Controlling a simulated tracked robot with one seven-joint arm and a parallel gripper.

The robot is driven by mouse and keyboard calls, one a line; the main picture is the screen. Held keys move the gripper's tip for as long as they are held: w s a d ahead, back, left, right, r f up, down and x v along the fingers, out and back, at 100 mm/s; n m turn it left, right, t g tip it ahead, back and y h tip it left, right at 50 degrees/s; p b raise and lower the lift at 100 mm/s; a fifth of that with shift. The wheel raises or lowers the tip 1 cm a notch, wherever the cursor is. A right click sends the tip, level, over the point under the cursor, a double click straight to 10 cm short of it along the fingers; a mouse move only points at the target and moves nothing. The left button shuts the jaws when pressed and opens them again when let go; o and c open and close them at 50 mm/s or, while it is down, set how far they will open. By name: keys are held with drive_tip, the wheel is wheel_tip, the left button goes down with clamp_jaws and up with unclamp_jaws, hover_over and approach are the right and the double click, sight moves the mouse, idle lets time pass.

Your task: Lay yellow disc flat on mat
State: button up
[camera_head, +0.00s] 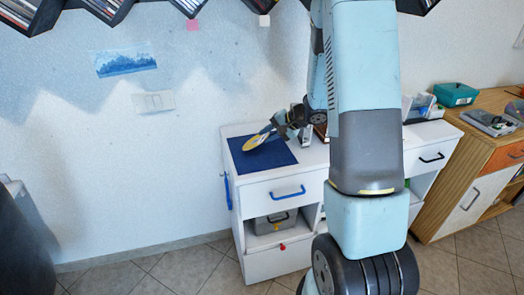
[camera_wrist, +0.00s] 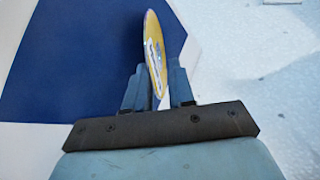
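The yellow disc (camera_head: 256,141) is in my gripper (camera_head: 275,128), over the dark blue mat (camera_head: 280,157) on the white cabinet. In the wrist view the disc (camera_wrist: 154,52) stands nearly edge-on between the two fingers of the gripper (camera_wrist: 161,82), which are close around it. The mat (camera_wrist: 80,60) lies beyond it in that view. In the head view the disc looks tilted. Whether its lower edge touches the mat, I cannot tell.
The white cabinet (camera_head: 310,152) has drawers with blue and black handles. A teal box (camera_head: 456,94) and a grey device (camera_head: 488,121) sit on the wooden cabinet at right. The wall stands behind the mat. My arm hides part of the cabinet top.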

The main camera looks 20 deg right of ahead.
drive_tip(key=v, duration=0.8)
idle(0.4)
wheel_tip(320, 180, up, 8)
drive_tip(key=s+d, duration=0.1)
drive_tip(key=d, duration=0.1)
drive_tip(key=s+a+r+n+g+h, duration=0.1)
drive_tip(key=s+a+r+n, duration=0.1)
drive_tip(key=s+a+r, duration=0.35)
drive_tip(key=s+a+r+n+g+h, duration=0.1)
drive_tip(key=s+a+r+n+g, duration=0.15)
drive_tip(key=s, duration=0.55)
drive_tip(key=s+r+n+t+h, duration=0.3)
drive_tip(key=s+r+h, duration=0.1)
drive_tip(key=s, duration=0.9)
drive_tip(key=shift+h, duration=0.9)
